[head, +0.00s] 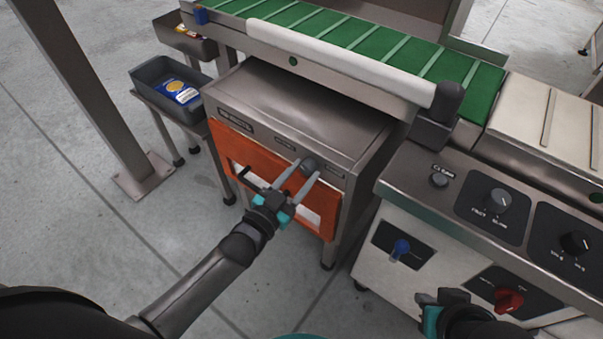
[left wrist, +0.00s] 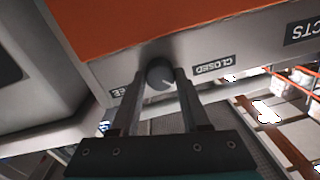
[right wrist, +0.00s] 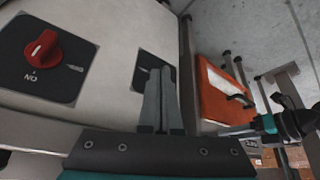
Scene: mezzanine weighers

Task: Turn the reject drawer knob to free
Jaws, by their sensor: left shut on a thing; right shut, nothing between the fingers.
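The reject drawer knob (head: 309,165) is a small dark round knob on the grey strip above the orange drawer front (head: 232,147). My left gripper (head: 299,176) is shut on it, with one finger on each side. In the left wrist view the knob (left wrist: 159,73) sits between the fingertips. The label CLOSED (left wrist: 214,66) is upside down to its right there, and a label ending in EE is partly hidden at its left. I cannot tell where the knob points. My right gripper (right wrist: 162,80) is shut and empty, low by the control panel's front.
A grey bin (head: 150,72) with packets stands at the left, near a post (head: 85,90).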

